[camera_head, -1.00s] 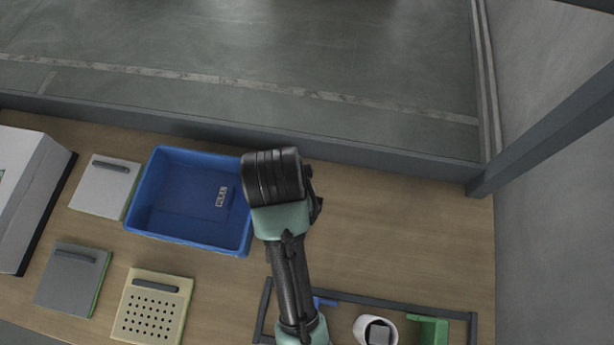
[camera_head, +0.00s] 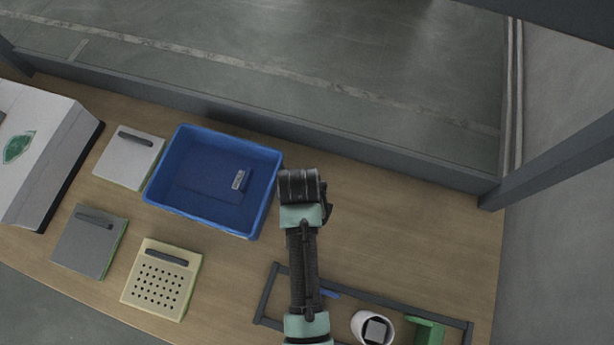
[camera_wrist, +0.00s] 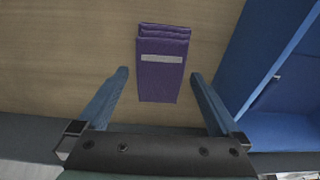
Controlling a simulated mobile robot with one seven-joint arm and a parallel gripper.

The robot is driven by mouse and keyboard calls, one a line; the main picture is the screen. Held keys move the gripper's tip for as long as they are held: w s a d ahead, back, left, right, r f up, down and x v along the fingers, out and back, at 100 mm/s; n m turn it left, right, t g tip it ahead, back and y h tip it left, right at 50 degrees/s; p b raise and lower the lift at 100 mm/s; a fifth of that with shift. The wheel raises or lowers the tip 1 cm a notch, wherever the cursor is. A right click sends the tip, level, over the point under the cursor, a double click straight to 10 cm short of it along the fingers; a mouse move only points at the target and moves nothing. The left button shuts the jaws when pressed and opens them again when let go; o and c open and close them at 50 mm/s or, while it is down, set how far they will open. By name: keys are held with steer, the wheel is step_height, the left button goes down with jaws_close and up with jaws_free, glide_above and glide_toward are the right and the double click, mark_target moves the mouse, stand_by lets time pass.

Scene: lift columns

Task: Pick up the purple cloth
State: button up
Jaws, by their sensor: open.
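The purple cloth (camera_wrist: 163,82) lies folded on the wooden table in the wrist view, with a pale strip across it. My gripper (camera_wrist: 158,80) is open, with its two blue-grey fingers spread to the left and right of the cloth's lower part in that view. The fingers look apart from the cloth, and nothing is held between them. In the head view my arm's dark wrist (camera_head: 302,187) is over the table just right of the blue bin, and it hides the cloth and the fingers.
The blue bin (camera_head: 268,200) stands close by and also shows at the right of the wrist view (camera_wrist: 258,60). A dark-framed tray (camera_head: 395,308) holds a white cup (camera_head: 359,325) and a green block (camera_head: 432,330). Several flat panels lie left. The table's right side is clear.

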steer(key=shift+w+f, duration=0.1)
steer(key=shift+f, duration=0.45)
steer(key=c, duration=1.1)
steer(key=shift+r, duration=0.1)
step_height(320, 180, up, 10)
steer(key=shift+f+b, duration=0.1)
steer(key=shift+b, duration=0.2)
